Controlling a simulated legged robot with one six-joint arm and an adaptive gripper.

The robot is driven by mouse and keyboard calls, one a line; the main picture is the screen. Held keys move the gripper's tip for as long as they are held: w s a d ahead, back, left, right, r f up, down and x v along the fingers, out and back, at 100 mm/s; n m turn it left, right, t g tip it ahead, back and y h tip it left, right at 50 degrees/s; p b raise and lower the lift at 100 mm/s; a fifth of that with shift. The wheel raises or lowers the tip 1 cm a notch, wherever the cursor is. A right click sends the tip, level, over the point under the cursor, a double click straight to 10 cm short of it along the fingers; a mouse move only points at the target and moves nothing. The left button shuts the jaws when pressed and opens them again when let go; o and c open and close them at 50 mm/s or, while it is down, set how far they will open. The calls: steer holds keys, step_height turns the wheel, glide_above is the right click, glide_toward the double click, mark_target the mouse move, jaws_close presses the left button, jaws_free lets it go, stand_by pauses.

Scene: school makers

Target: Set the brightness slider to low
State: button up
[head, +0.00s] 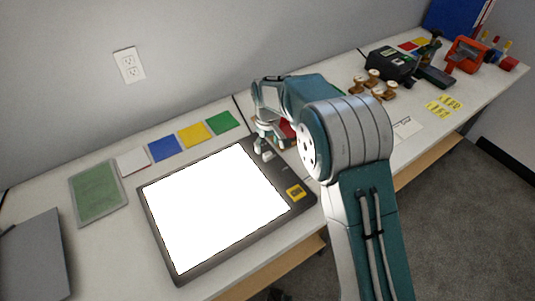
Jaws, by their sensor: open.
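A dark-framed light pad (163,236) lies on the table with its panel glowing bright white. My gripper (262,153) points down over the back right corner of the pad, beside the lit panel. It is open, and I see nothing held in it. I cannot tell whether its fingertips touch the pad. My arm hides the table to the right of the pad.
Coloured squares, including a green one (222,122), lie behind the pad. A green sheet (97,192) and a grey folder (36,258) lie at left. Wooden spools (374,82), a black case (392,62) and a red tool (465,53) stand at the right.

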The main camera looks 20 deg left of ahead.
mark_target(268, 153)
steer(key=shift+f, duration=2.35)
jaws_close()
